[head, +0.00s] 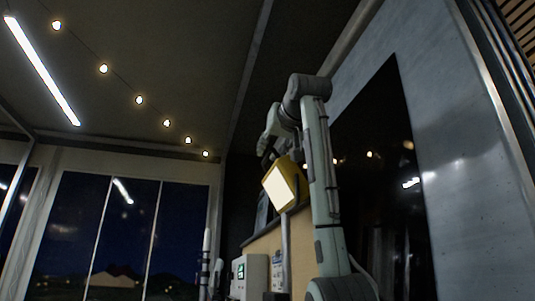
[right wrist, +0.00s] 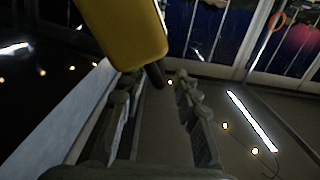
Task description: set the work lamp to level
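The work lamp (head: 281,187) has a yellow housing and a bright, lit face. In the head view it sits on a pale upright post and looks tilted, with its face toward the left. In the right wrist view its yellow housing (right wrist: 125,32) fills the top, and a short dark handle-like part (right wrist: 156,76) sticks out below it. My right gripper (head: 266,146) is just above the lamp in the head view. In the right wrist view its fingers (right wrist: 154,92) are apart, with the dark part near the gap between their tips; I cannot tell whether they touch it. My left gripper is not in view.
A pale box with a green display (head: 240,272) and a small panel (head: 278,270) are below the lamp. Slender upright objects (head: 205,262) stand left of the box. A dark, glossy wall panel (head: 380,180) is close to the right of my arm. String lights (head: 139,100) hang under the ceiling.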

